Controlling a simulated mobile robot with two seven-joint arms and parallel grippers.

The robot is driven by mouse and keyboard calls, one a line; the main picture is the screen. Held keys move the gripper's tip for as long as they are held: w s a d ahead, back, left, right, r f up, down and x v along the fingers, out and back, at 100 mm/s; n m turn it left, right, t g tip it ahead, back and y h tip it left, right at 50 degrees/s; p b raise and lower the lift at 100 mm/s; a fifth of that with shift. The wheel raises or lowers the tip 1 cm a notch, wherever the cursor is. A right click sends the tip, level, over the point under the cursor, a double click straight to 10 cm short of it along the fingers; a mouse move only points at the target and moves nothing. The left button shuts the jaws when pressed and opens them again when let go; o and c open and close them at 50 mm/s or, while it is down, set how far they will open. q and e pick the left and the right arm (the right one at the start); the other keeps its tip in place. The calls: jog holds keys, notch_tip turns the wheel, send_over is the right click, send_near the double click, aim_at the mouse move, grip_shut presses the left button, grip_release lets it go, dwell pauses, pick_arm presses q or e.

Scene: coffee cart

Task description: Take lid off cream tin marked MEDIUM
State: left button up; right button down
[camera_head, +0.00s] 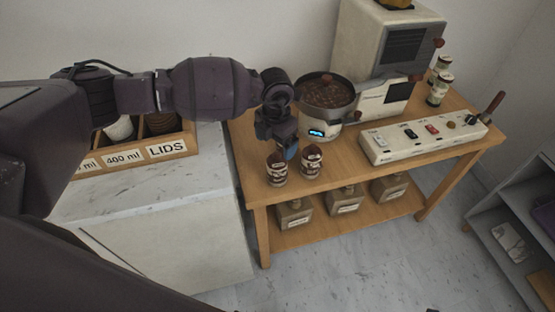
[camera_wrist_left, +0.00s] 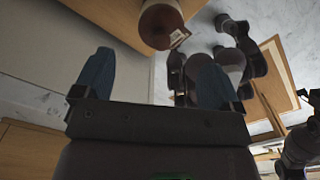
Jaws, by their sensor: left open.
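Two tins with brown and white bands stand near the front left edge of the wooden cart, a left one (camera_head: 276,170) and a right one (camera_head: 311,161). Two cream tins stand at the back right, an upper one (camera_head: 443,63) and a lower one (camera_head: 440,86). I cannot read MEDIUM on any tin. My left gripper (camera_head: 290,152) is open and empty, just above and behind the two front tins. In the left wrist view a brown tin (camera_wrist_left: 161,24) with a pale label shows beyond the open fingers (camera_wrist_left: 155,82). My right gripper is not discernible.
A cream grinder (camera_head: 375,60) and a round-topped roaster (camera_head: 325,100) stand behind my left gripper. A white control panel (camera_head: 424,137) lies on the right of the cart top (camera_head: 345,176). A LIDS box (camera_head: 168,149) stands on the marble counter (camera_head: 120,205).

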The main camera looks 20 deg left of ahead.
aim_at(277, 154)
pick_arm(q)
jog(key=shift+w+d+f+b, duration=0.1)
jog(key=shift+f+b, duration=0.1)
jog(key=shift+f, duration=1.35)
jog(key=shift+w+d+f+b, duration=0.1)
jog(key=shift+f+b, duration=0.05)
jog(key=shift+f, duration=1.35)
jog(key=shift+r, duration=0.1)
jog(key=c, duration=1)
